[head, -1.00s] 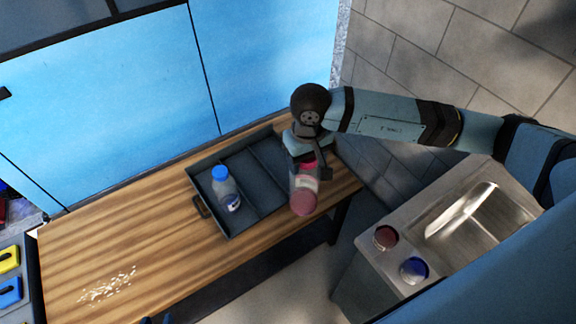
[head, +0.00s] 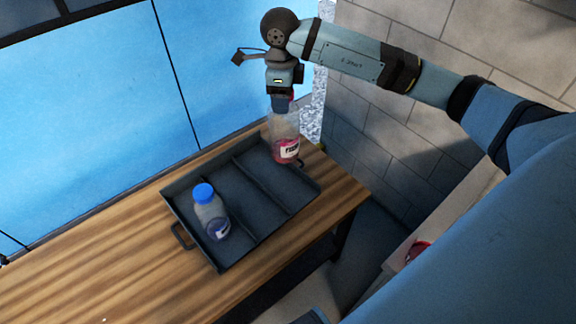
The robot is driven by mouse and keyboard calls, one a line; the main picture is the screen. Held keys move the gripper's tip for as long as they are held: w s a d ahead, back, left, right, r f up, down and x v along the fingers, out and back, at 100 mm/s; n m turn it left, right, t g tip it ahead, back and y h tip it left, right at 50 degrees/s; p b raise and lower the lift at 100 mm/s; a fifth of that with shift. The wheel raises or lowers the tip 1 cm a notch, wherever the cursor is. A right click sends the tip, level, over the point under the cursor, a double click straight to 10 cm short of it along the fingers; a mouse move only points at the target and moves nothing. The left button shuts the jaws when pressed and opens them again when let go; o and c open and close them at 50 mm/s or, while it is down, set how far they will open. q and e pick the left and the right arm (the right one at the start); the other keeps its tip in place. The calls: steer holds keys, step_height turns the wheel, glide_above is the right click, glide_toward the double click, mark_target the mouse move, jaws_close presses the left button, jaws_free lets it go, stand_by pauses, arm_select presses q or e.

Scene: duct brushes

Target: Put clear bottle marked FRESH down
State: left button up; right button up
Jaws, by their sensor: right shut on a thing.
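A clear bottle (head: 286,133) with pink contents and a white label hangs upright from my right gripper (head: 283,104), which is shut on its top. The label's dark word starts with F; the rest is too small to read surely. The bottle's base appears over the far right end of the grey tray (head: 223,268); I cannot tell whether it touches. The gripper hides most of the cap. My left gripper is not in view.
A second clear bottle (head: 212,216) with a blue cap stands in the tray's left compartment. The middle compartment is empty. The tray sits on a wooden table (head: 110,270), bare at left. A blue cabinet (head: 90,130) and grey block wall (head: 400,150) stand close behind.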

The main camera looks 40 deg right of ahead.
steer(key=m, duration=0.1)
steer(key=w+d+m+b, duration=0.1)
steer(key=m, duration=0.1)
steer(key=d+f+m+b, duration=0.1)
steer(key=shift+w+m, duration=0.25)
steer(key=shift+m, duration=0.15)
steer(key=m, duration=0.1)
steer(key=d+m+b, duration=0.1)
steer(key=m, duration=0.1)
steer(key=shift+w+r, duration=0.15)
steer(key=shift+w, duration=0.2)
steer(key=shift+m, duration=0.3)
step_height(320, 180, down, 15)
steer(key=shift+r+b, duration=0.2)
steer(key=shift+b, duration=0.1)
steer(key=shift+f, duration=2.6)
steer(key=o, duration=1.3)
